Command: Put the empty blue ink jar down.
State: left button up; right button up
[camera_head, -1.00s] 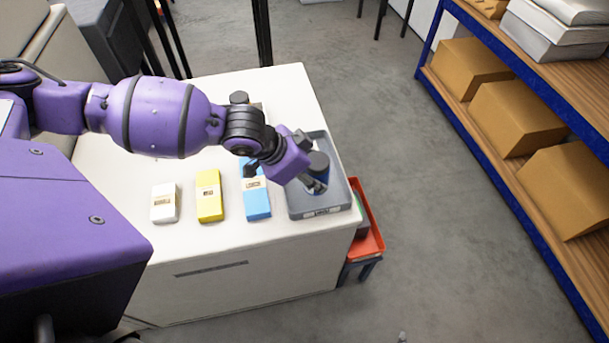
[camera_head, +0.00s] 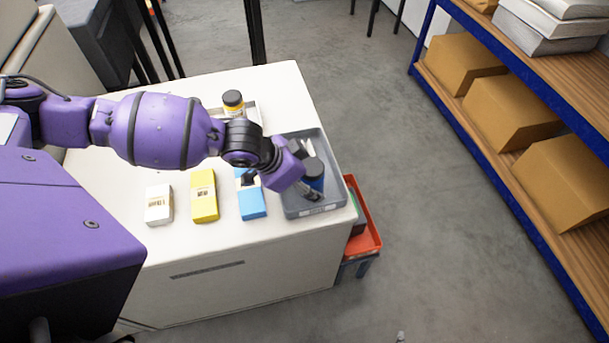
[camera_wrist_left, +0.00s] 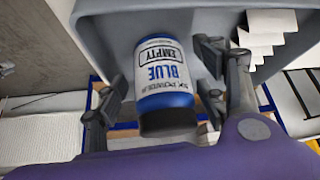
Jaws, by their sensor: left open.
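The empty blue ink jar (camera_head: 315,177), with a black lid and blue band, stands in the grey tray (camera_head: 327,208) at the right end of the white table. In the left wrist view the jar (camera_wrist_left: 165,75) shows its "BLUE" and "EMPTY" label. My left gripper (camera_head: 309,172) is open, with one finger on each side of the jar. In the wrist view gaps show between the jar and both fingers (camera_wrist_left: 163,80). The jar's base is hard to see. My right gripper is out of view.
White (camera_head: 159,205), yellow (camera_head: 204,196) and blue (camera_head: 251,200) boxes lie left of the tray. A yellow-banded jar (camera_head: 234,105) stands behind my arm. A red bin (camera_head: 368,225) is beside the table's right edge. Shelving with cardboard boxes (camera_head: 510,108) is at right.

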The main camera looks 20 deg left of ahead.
pick_arm(q)
jog(key=shift+r, duration=0.1)
jog(key=shift+r, duration=0.25)
jog(key=p+v, duration=0.1)
jog(key=v, duration=1)
jog(key=shift+s+a+r, duration=0.2)
